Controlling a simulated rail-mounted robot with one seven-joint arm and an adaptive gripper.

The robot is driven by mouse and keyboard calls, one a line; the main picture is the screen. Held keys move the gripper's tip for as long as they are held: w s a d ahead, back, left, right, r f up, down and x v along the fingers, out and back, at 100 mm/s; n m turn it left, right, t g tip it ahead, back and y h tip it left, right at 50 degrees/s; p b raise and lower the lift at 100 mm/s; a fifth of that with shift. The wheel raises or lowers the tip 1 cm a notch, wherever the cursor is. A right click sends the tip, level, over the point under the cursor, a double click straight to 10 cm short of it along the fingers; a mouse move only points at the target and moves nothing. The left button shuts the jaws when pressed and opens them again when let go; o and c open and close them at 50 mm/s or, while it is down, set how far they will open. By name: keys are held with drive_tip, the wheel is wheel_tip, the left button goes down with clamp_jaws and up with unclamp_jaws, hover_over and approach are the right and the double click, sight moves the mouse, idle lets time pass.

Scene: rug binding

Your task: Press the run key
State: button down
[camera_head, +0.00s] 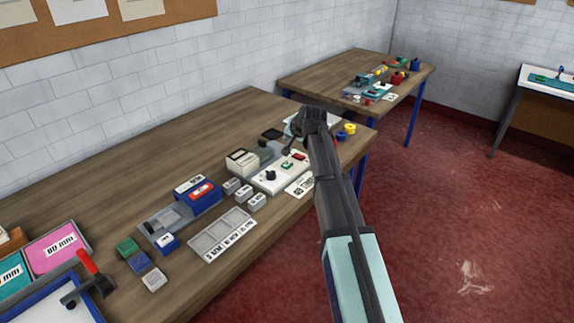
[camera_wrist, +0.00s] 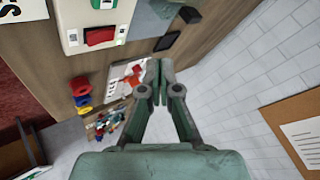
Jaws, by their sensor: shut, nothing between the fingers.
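A pale control panel (camera_head: 266,183) lies on the long wooden table. It carries a black knob (camera_head: 270,175), a green key (camera_head: 287,166) and a red key (camera_head: 299,156). No run label is readable, so I cannot tell by lettering which key is the run key. In the wrist view the red key (camera_wrist: 100,36) and part of the green key (camera_wrist: 103,4) show at the upper left. My gripper (camera_wrist: 160,66) is shut and empty. It is above the table beyond the panel's red-key end, apart from both keys. In the head view my gripper (camera_head: 294,128) partly hides what lies behind it.
A blue device (camera_head: 196,196), small grey blocks (camera_head: 231,186) and a grey tray (camera_head: 222,232) stand left of the panel. Yellow (camera_head: 349,129) and red spools sit near the table's far right end. A black square pad (camera_head: 271,134) lies behind the panel. A second table (camera_head: 315,75) stands beyond.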

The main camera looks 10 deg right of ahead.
sight(288, 164)
drive_tip(key=shift+f+b, duration=2.2)
drive_tip(key=shift+f, duration=2.2)
drive_tip(key=shift+f, duration=0.45)
drive_tip(key=shift+f+b, duration=0.4)
drive_tip(key=shift+r, duration=0.15)
drive_tip(key=shift+r+p, duration=0.45)
drive_tip(key=shift+r, duration=0.25)
drive_tip(key=shift+r, duration=0.15)
drive_tip(key=shift+r+p, duration=1.3)
drive_tip(key=shift+r, duration=1.1)
